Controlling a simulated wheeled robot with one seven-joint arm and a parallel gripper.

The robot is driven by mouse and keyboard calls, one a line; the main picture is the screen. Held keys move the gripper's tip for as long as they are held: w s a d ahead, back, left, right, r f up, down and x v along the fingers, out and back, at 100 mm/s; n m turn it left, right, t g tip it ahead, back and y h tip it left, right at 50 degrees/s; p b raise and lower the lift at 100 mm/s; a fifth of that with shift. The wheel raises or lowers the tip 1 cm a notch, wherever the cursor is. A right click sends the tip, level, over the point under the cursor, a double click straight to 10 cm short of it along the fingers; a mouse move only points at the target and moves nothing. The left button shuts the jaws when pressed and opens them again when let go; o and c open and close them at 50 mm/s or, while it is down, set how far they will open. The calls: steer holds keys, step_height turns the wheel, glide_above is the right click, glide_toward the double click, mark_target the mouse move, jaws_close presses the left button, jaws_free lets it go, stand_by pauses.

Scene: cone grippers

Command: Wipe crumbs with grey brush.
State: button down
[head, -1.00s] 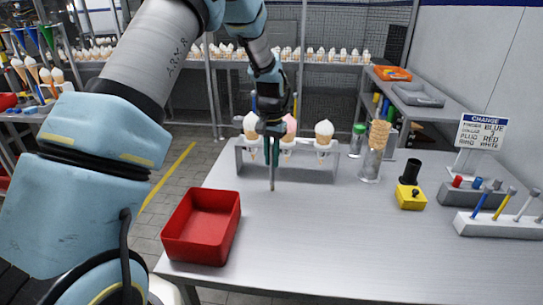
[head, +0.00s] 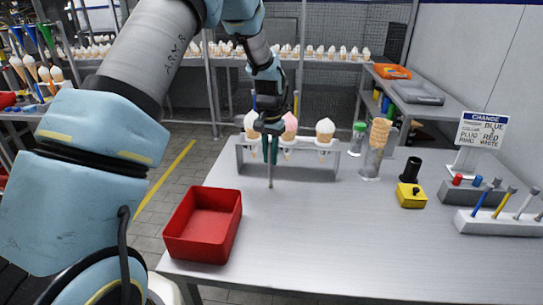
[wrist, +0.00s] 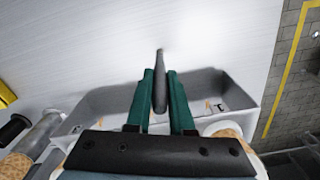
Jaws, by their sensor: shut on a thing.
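My gripper (head: 270,152) has green fingers shut on a thin grey stick-like tool, which looks like the grey brush (head: 270,176). It hangs down over the table (head: 330,225), in front of the cone holder (head: 322,172). In the wrist view the grey brush (wrist: 161,80) stands between the two green fingers (wrist: 161,105), its far end near the table surface. I cannot tell whether its tip touches the table. No crumbs can be made out in either view.
A red tray (head: 205,250) stands at the table's front left. The holder carries several ice-cream cones. A clear cone tube (head: 371,162), a yellow block (head: 411,197), a tool rack (head: 500,228) and a sign (head: 481,130) stand to the right. The middle of the table is clear.

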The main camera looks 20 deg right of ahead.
steer(key=shift+d+r+p, duration=0.1)
steer(key=shift+r+p, duration=1.95)
steer(key=shift+r, duration=1.8)
